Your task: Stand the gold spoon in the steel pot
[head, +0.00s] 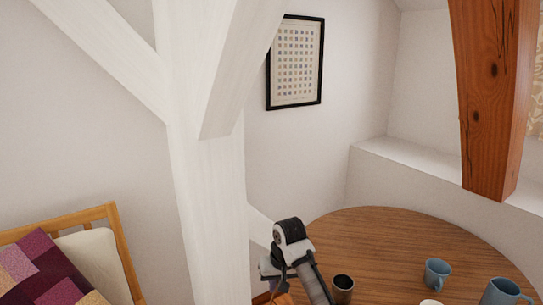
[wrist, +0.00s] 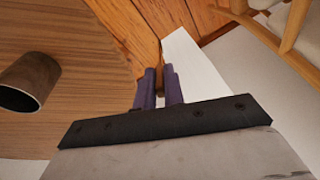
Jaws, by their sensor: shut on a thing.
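The steel pot (wrist: 30,80) is a dark, open cylinder at the left of the wrist view. In the head view the pot (head: 342,288) stands upright near the front-left edge of the round table. My gripper (wrist: 159,72) has two purple fingers, close together and shut on a thin thing. Only a narrow tan-gold sliver of it, the gold spoon (wrist: 160,82), shows between the fingers; the rest is hidden. The gripper is apart from the pot, to its right in the wrist view, by the table's edge.
The round wooden table (head: 390,235) also holds a blue mug (head: 437,274) and a blue jug (head: 503,292) at the right. A white timber post (head: 207,200) stands close to my arm on the left. The table's back half is clear.

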